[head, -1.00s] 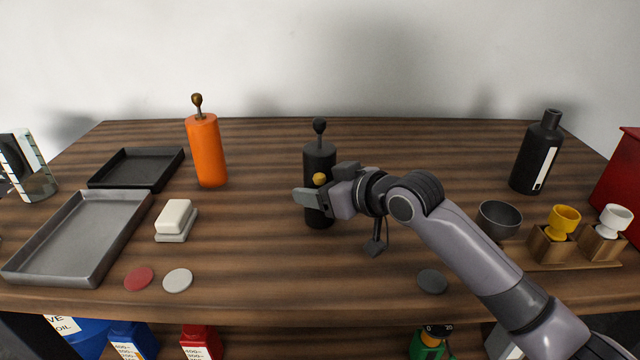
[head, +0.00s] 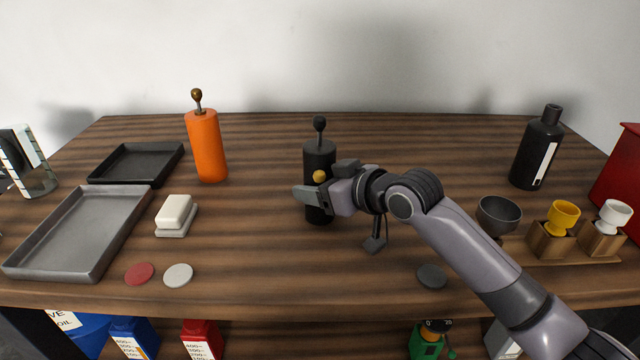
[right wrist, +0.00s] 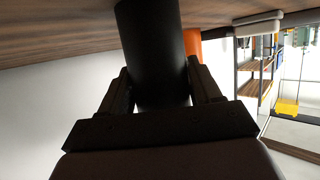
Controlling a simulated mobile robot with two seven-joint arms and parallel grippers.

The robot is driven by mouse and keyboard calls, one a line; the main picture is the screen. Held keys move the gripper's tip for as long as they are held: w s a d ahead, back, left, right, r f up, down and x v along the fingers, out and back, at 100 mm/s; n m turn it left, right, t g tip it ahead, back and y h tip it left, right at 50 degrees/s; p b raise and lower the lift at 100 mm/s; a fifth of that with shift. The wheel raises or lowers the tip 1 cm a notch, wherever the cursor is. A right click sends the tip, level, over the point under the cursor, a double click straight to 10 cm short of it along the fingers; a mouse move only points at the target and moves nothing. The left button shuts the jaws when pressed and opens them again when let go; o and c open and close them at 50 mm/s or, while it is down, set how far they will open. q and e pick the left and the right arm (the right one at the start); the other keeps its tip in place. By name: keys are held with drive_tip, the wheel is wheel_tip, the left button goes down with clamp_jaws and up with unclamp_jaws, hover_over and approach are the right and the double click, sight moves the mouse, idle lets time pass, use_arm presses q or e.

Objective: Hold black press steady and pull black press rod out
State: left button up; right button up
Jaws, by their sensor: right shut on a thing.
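The black press (head: 319,160) stands upright in the middle of the table. Its black rod with a round knob (head: 320,128) sticks up from the top. A small yellow-orange knob (head: 320,176) shows on its front. My right gripper (head: 318,193) is shut around the press body at mid-height, coming in from the right. In the right wrist view the press (right wrist: 152,45) is a dark cylinder between the two fingers. My left gripper is in neither view.
An orange press (head: 207,147) with a brown knob stands to the left. Two trays, a grey one (head: 22,265) and a black one (head: 97,180), lie further left. A dark bottle (head: 538,150), a bowl (head: 499,212) and cups in wooden holders are at right.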

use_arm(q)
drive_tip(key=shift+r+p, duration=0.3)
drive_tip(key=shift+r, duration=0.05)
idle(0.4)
